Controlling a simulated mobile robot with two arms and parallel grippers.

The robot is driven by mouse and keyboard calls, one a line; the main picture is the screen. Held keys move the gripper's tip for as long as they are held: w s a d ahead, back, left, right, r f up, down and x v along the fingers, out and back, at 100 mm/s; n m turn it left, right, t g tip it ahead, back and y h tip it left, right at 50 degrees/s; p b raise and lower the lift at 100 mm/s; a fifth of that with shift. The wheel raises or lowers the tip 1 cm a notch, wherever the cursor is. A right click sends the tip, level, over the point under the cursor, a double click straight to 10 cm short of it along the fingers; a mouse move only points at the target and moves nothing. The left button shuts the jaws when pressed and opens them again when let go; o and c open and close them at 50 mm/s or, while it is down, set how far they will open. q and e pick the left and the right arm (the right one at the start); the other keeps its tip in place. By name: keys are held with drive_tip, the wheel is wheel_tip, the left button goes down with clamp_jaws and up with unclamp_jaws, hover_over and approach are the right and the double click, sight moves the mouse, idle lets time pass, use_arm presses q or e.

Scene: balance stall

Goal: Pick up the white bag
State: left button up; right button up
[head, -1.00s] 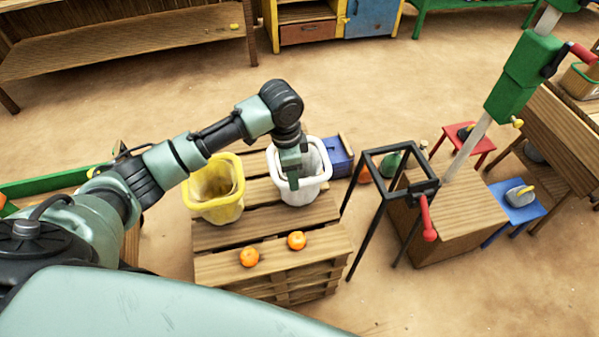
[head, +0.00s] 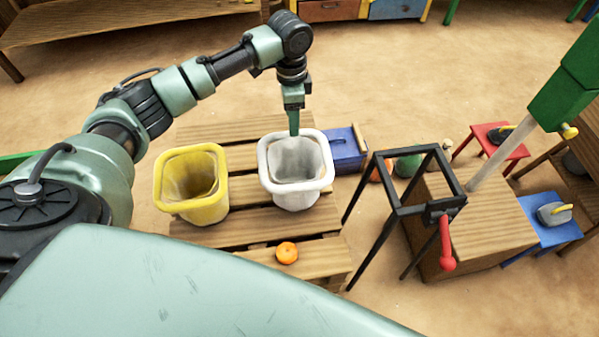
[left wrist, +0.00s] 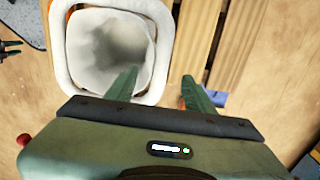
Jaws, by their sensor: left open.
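The white bag (head: 297,198) stands upright and open-topped on a wooden pallet (head: 250,226), right of a yellow bag (head: 202,211). My left gripper (head: 294,131) points down at the white bag's back rim and is open and empty. In the left wrist view, the white bag (left wrist: 98,75) shows its open mouth and pale inside. There one finger of my left gripper (left wrist: 160,74) overlaps the mouth and the other lies outside the rim. I cannot tell whether the fingers touch the rim.
An orange (head: 287,253) lies on the pallet's front slats. A blue box (head: 346,151) stands behind right of the white bag. A black metal frame (head: 391,212) with a red handle (head: 446,246) stands to the right. Open floor lies behind the pallet.

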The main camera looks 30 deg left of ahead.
use_arm(q)
drive_tip(key=shift+w+f, duration=0.1)
drive_tip(key=shift+f, duration=0.55)
drive_tip(key=f, duration=0.6)
drive_tip(key=shift+s+a+f, duration=0.1)
drive_tip(key=shift+s+a, duration=0.1)
drive_tip(key=shift+s, duration=0.1)
clamp_jaws()
idle(0.5)
